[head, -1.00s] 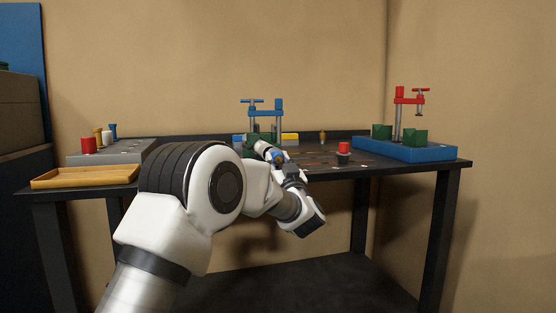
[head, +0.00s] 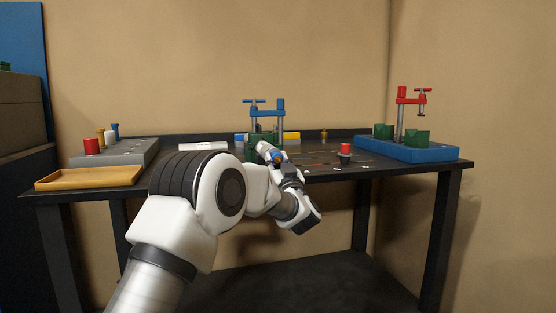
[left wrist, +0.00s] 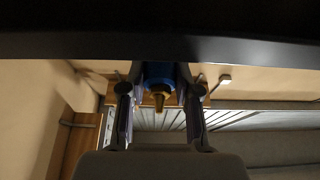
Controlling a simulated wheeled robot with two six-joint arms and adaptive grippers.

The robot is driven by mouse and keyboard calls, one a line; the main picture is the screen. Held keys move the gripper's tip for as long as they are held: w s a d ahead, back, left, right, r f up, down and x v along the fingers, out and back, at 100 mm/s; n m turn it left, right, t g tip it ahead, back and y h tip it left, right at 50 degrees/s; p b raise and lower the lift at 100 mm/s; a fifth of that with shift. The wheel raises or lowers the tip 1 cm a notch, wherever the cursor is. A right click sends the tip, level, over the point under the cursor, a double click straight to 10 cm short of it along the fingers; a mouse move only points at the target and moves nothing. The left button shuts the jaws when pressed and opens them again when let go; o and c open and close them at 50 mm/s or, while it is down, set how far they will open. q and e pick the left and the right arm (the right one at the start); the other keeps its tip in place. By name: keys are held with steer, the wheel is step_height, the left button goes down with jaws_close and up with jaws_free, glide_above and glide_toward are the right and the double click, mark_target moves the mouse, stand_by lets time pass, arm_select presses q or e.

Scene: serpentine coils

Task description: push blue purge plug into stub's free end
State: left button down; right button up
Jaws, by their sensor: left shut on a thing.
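My left gripper (head: 279,163) reaches over the middle of the bench, in front of the blue clamp stand (head: 267,112). In the left wrist view, its two fingers (left wrist: 160,105) are shut on a blue plug (left wrist: 158,72) with a brass-coloured tip. A bit of the blue plug shows at the fingertips in the head view (head: 277,155). A pale tubular piece (head: 265,147), perhaps the stub, lies just beyond it near the clamp's green block. I cannot tell whether plug and tube touch. My right gripper is out of view.
A grey rack (head: 133,153) with several coloured pegs stands at the left, behind a yellow tray (head: 88,178). A red-topped piece (head: 345,149) stands right of my gripper. A blue base (head: 408,150) with a red clamp is at the right.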

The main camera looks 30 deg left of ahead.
arm_select(q)
steer(key=shift+r, duration=0.1)
steer(key=shift+w+a+p, duration=0.35)
steer(key=shift+a+p, duration=0.1)
steer(key=shift+p, duration=0.2)
steer(key=c, duration=1.1)
jaws_free()
steer(key=o, duration=0.4)
steer(key=shift+w+a, duration=0.1)
steer(key=shift+c, duration=0.2)
